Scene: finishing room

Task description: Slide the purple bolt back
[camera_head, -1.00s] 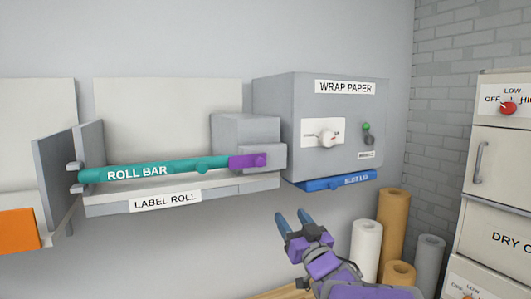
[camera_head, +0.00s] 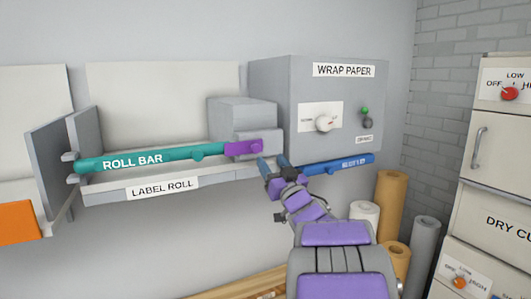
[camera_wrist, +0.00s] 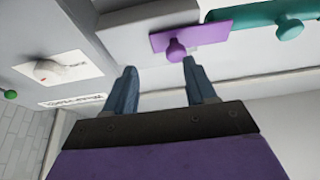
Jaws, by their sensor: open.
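The purple bolt (camera_head: 243,148) sits at the right end of the teal roll bar (camera_head: 150,159), against the grey end block. In the wrist view the bolt (camera_wrist: 208,35) is a flat purple plate with a round knob (camera_wrist: 176,50) sticking out, and the roll bar (camera_wrist: 260,14) lies to its right with its own teal knob. My gripper (camera_head: 271,161) is open and empty, just right of and slightly below the bolt. In the wrist view my gripper (camera_wrist: 159,72) has its blue fingers apart below the plate, with the knob appearing between the fingertips. No contact is visible.
The wrap paper box (camera_head: 345,105) with a dial stands to the right, with a blue bar (camera_head: 337,165) along its bottom close to my gripper. The label roll ledge (camera_head: 215,177) runs under the roll bar. Paper rolls (camera_head: 390,205) and a drawer cabinet (camera_head: 500,150) stand farther right.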

